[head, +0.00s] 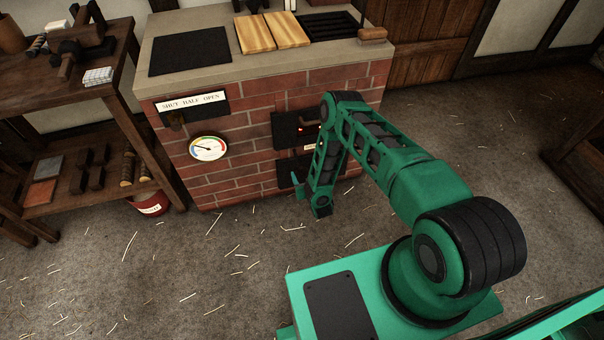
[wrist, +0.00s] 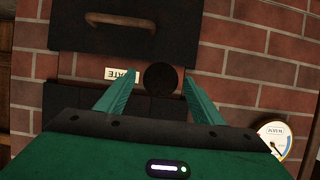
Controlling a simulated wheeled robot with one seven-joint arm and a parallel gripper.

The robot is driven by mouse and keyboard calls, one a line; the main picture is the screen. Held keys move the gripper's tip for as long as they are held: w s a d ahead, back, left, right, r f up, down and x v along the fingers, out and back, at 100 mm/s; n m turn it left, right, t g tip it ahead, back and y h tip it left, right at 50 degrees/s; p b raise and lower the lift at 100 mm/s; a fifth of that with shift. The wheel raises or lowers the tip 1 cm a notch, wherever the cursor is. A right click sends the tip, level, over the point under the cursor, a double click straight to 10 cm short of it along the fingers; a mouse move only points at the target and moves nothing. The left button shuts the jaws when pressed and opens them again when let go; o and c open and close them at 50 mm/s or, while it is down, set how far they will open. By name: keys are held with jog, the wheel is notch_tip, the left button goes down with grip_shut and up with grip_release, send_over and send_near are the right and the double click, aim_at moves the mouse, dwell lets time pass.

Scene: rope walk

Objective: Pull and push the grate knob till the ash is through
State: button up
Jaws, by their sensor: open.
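The grate knob (wrist: 160,78) is a round black knob on the front of the brick stove (head: 230,165). In the wrist view it shows between the tips of my open gripper (wrist: 159,84), with a gap on both sides. I cannot tell whether the tips reach past it in depth. A white label (wrist: 122,75), upside down and partly readable as "ATE", is beside the knob. In the head view my gripper (head: 298,186) is low at the stove front, and my arm hides the knob. The ash is not visible.
A dark door with a handle (wrist: 120,22) lies beside the knob in the wrist view. A round dial (head: 208,148) and a "SHUT HALF OPEN" plate (head: 191,101) are on the stove front. A wooden shelf (head: 75,95) and red bucket (head: 150,204) stand left. Straw-strewn floor is open.

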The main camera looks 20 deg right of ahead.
aim_at(297, 158)
jog(key=shift+x, duration=1.4)
